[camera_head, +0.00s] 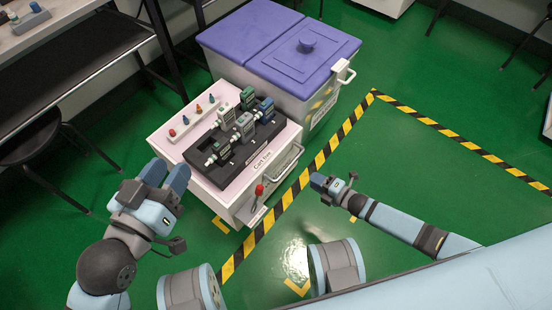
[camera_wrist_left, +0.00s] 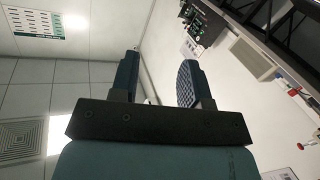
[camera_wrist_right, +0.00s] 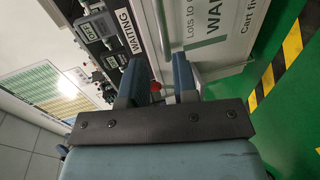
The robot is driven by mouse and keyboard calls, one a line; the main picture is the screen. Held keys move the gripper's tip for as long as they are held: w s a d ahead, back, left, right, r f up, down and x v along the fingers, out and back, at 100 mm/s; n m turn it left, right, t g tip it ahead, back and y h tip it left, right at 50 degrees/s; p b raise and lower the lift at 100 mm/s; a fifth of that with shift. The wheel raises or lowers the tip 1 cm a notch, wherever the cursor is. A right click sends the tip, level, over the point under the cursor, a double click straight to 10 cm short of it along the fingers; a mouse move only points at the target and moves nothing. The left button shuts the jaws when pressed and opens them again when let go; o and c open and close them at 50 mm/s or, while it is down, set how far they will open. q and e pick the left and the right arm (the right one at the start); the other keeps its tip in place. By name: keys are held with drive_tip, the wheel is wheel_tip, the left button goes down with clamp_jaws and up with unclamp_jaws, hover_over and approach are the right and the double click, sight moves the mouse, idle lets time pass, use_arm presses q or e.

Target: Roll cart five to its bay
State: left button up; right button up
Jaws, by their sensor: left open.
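A black tray (camera_head: 240,165) of handheld testers lies on top. My left gripper (camera_head: 168,175) is open and empty, left of the cart's front. My right gripper (camera_head: 318,182) is open, apart from the handle and to its right. The right wrist view shows the cart's lettered front (camera_wrist_right: 225,45) and the red knob between the fingers.
A white bin with purple lids (camera_head: 290,65) stands behind the cart. Black-and-yellow tape (camera_head: 330,148) crosses the green floor; yellow corner marks (camera_head: 297,287) lie near me. A bench (camera_head: 75,75) and stool (camera_head: 35,145) are at left. Floor at right is clear.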

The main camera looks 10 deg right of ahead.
use_arm(q)
drive_tip(key=m+b, duration=0.1)
drive_tip(key=w+a+m+t+b, duration=0.1)
drive_tip(key=b, duration=0.1)
drive_tip(key=w+m+b, duration=0.1)
drive_tip(key=b, duration=0.1)
drive_tip(key=shift+w+a+m+h, duration=0.2)
drive_tip(key=shift+a+m+h, duration=0.1)
drive_tip(key=shift+h, duration=0.1)
use_arm(e)
drive_tip(key=x, duration=1.3)
drive_tip(key=shift+w+a, duration=0.15)
drive_tip(key=shift+w, duration=0.05)
clamp_jaws()
